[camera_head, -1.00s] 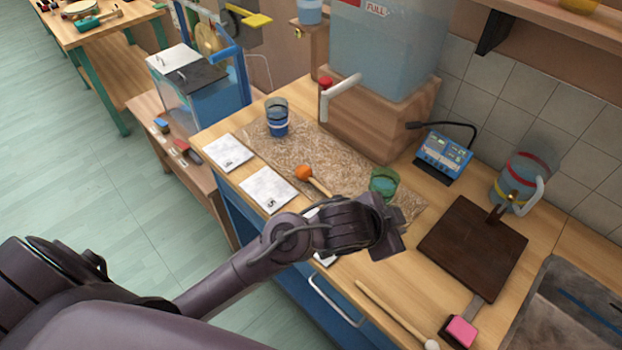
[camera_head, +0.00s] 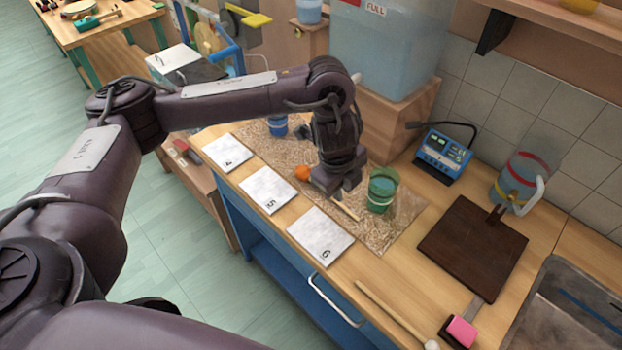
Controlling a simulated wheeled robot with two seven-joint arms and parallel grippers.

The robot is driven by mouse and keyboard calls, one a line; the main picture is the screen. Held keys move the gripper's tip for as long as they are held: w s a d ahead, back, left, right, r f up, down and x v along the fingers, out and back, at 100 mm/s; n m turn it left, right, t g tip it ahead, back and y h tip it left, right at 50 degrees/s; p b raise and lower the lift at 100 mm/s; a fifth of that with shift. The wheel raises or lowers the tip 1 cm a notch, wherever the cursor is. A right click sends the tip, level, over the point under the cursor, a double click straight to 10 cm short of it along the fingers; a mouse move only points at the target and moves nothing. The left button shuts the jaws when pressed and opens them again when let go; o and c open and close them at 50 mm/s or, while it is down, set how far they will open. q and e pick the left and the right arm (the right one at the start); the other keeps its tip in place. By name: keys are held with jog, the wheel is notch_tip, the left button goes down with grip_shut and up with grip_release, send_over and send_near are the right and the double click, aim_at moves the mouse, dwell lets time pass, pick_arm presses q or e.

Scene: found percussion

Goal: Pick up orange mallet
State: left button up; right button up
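The orange mallet (camera_head: 303,173) lies on the speckled mat (camera_head: 398,226) on the counter. Its round orange head shows at the left of my gripper and part of its pale wooden handle shows at the lower right; the middle is hidden. My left gripper (camera_head: 347,194) points down over the mallet's handle. The fingertips are small and dark, and I cannot tell whether they are open or touch the handle. My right gripper is not in view.
A green cup (camera_head: 381,190) stands close to the right of my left gripper. A blue cup (camera_head: 277,126) is partly behind my arm. White numbered cards (camera_head: 320,236) line the front edge. A white-headed mallet (camera_head: 392,312) and dark board (camera_head: 473,248) lie to the right.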

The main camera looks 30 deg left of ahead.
aim_at(344, 207)
pick_arm(q)
notch_tip(344, 207, down, 2)
jog(key=shift+w, duration=0.1)
jog(key=shift+w+d+f, duration=0.1)
jog(key=shift+w+f, duration=0.05)
jog(key=shift+f, duration=0.25)
jog(key=shift+w+f, duration=0.1)
jog(key=shift+f, duration=0.25)
jog(key=shift+w+d+f+p, duration=0.1)
jog(key=shift+w+f+p, duration=0.15)
jog(key=shift+f, duration=0.8)
jog(key=shift+w+d+f+p, duration=0.1)
jog(key=shift+w+f+p, duration=0.15)
jog(key=shift+f, duration=0.75)
jog(key=shift+c, duration=0.4)
grip_shut()
